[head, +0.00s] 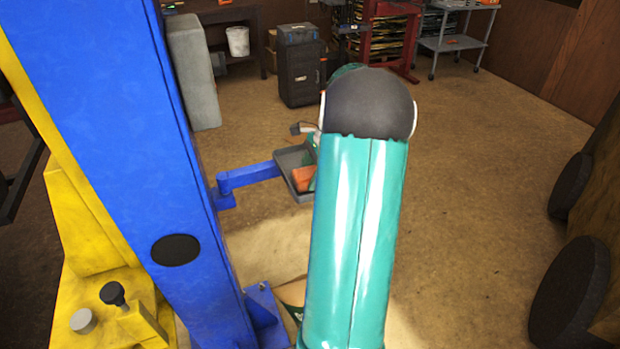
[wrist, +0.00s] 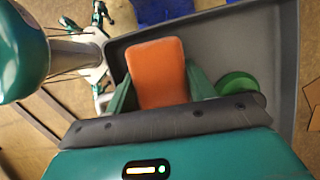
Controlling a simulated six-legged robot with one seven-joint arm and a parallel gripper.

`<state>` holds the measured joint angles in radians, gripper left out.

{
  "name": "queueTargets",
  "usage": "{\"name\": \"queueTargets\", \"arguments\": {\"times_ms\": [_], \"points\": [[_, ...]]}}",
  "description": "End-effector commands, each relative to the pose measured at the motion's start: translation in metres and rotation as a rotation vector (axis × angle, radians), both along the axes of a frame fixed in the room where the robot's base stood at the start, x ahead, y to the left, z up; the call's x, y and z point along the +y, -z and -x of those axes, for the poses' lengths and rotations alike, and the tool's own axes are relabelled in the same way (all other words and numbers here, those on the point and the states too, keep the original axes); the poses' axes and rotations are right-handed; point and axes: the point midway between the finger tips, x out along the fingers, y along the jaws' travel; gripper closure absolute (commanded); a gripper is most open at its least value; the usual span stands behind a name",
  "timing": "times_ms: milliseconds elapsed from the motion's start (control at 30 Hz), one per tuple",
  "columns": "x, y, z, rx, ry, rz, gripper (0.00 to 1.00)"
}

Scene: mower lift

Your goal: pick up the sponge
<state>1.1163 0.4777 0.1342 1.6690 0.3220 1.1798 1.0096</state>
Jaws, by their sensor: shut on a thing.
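The orange sponge (wrist: 157,72) is between the two green fingers of my gripper (wrist: 159,88) in the wrist view. My gripper is shut on it, over the grey tray (wrist: 245,50). I cannot tell whether the sponge is clear of the tray floor. In the head view, an orange patch of the sponge (head: 303,178) shows at the tray (head: 290,160). My own teal arm hides the right part of the tray there.
A round green thing (wrist: 238,84) lies in the tray, right of the sponge. A blue bracket (head: 248,174) joins the tray to the big blue post (head: 115,110) at left. Open floor (head: 480,170) lies to the right. Dark wheels (head: 572,285) stand at the right edge.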

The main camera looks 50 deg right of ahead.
Motion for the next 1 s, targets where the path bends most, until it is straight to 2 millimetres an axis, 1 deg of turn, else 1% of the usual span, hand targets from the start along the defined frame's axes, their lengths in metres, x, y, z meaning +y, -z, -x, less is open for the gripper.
{"name": "queueTargets", "arguments": {"times_ms": [200, 333, 467, 567, 667, 833, 1000], "points": [[0.0, -0.001, 0.0, -0.001, 0.0, 0.001, 0.68], [0.0, -0.006, 0.0, -0.001, -0.001, 0.002, 0.68], [0.0, -0.019, 0.0, -0.002, -0.001, 0.002, 0.68], [0.001, -0.035, 0.0, -0.002, -0.002, 0.004, 0.68], [0.017, -0.053, 0.004, -0.002, -0.003, 0.005, 0.68], [0.05, -0.093, 0.011, -0.004, -0.003, 0.005, 0.68], [0.091, -0.111, 0.022, -0.002, -0.003, 0.002, 0.68]]}}
